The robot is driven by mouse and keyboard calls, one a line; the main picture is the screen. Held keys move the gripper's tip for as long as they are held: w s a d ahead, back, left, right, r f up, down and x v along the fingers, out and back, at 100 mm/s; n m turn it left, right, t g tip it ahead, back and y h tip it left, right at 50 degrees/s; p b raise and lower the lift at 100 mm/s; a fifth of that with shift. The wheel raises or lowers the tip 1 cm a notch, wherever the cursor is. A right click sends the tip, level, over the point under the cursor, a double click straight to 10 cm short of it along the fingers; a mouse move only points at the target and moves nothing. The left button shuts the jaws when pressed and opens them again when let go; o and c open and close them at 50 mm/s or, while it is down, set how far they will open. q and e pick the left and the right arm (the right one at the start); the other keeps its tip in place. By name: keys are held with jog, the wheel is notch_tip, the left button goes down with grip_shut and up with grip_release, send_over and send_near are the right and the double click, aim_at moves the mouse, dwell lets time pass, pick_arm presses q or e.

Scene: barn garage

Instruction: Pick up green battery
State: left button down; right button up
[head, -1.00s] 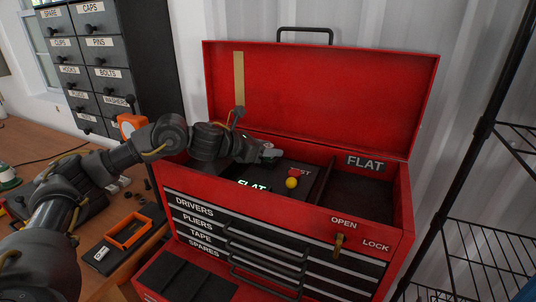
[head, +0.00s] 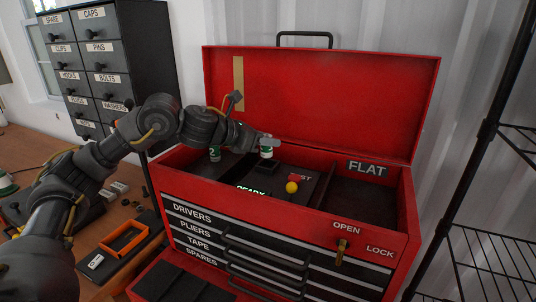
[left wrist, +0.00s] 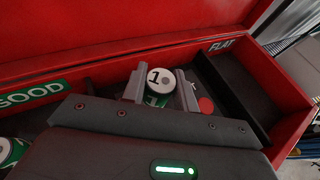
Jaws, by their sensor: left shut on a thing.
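The green battery (head: 266,152), with a white top, is between the fingers of my left gripper (head: 268,141), above the middle of the red toolbox's top tray. In the left wrist view the battery (left wrist: 159,99) shows a white end marked 1, and the gripper (left wrist: 161,87) is shut on it with a finger at each side. A second green and white battery (head: 214,155) stands in the left part of the tray. It is partly cut off in the left wrist view (left wrist: 8,152). My right gripper is not in view.
A black tester with a lit READY display (head: 251,189), a yellow knob (head: 291,187) and a red button fills the tray's middle. The FLAT compartment (head: 365,193) at right looks empty. The red lid (head: 320,105) stands open behind. A bench (head: 120,205) is at left.

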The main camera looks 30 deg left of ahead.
pick_arm(q)
jog(key=s+d+r+b, duration=0.2)
jog(key=s+r, duration=0.6)
jog(key=s, duration=0.4)
jog(key=shift+s+b, duration=0.2)
jog(key=shift+b, duration=0.35)
